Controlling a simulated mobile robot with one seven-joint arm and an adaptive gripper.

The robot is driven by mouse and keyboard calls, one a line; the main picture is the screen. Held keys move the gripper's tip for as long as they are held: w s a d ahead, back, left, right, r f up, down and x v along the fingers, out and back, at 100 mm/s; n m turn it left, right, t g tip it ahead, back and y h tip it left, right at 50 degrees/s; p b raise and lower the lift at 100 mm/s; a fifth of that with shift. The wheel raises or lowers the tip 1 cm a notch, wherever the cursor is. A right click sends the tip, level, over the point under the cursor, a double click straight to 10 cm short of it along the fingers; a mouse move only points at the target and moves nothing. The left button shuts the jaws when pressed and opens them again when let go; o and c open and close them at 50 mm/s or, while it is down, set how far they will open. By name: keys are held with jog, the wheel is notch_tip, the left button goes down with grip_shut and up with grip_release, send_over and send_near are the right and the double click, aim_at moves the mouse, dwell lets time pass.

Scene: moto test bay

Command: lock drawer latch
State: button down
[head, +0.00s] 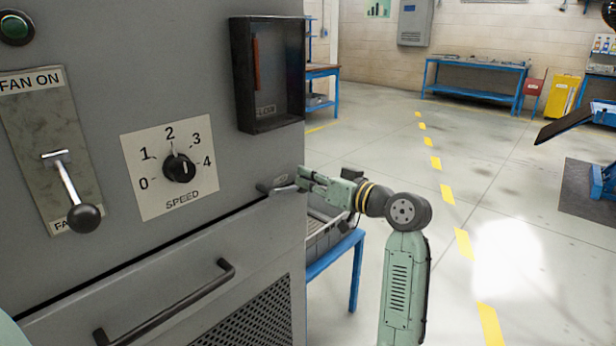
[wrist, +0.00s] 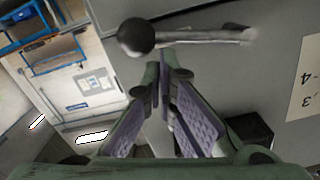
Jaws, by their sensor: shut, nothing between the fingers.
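The drawer latch (head: 284,189) is a small lever at the right end of the seam above the drawer, low on the grey cabinet face. In the wrist view the latch (wrist: 200,36) is a silver rod with a black ball knob (wrist: 137,37) at its left end, lying roughly level across the picture. My gripper (head: 303,180) is at the cabinet's right edge, close to the latch. In the wrist view my gripper (wrist: 164,72) is shut and empty, its fingertips just below the rod near the knob. I cannot tell whether they touch. The drawer (head: 130,312) has a dark bar handle (head: 168,300).
A speed dial (head: 179,168), a fan lever (head: 75,195) and an open-fronted dark box (head: 268,75) are on the cabinet face above. A blue-legged table (head: 340,262) stands behind my arm.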

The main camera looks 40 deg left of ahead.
aim_at(302, 190)
jog(key=shift+f+m, duration=0.45)
jog(key=shift+m, duration=0.15)
notch_tip(302, 190, down, 2)
jog(key=m+p, duration=0.1)
jog(key=m, duration=0.2)
jog(key=shift+s+f+p, duration=0.1)
jog(key=shift+f+p, duration=0.1)
jog(key=shift+p, duration=0.2)
jog(key=f+m, duration=0.1)
jog(key=s+f+m+p, duration=0.1)
jog(key=m, duration=0.1)
jog(key=f+m, duration=0.1)
jog(key=shift+s+a+g, duration=0.1)
jog(key=shift+s+g, duration=0.2)
jog(key=shift+s+f+m+p, duration=0.3)
jog(key=shift+s+f+p, duration=0.1)
jog(key=shift+s+f, duration=0.55)
jog(key=shift+s+f+m, duration=0.25)
jog(key=shift+s+m, duration=0.1)
jog(key=shift+m, duration=0.25)
jog(key=shift+s+a+f, duration=0.1)
jog(key=shift+s+f, duration=0.15)
jog(key=shift+s, duration=0.25)
jog(key=shift+s+f, duration=0.15)
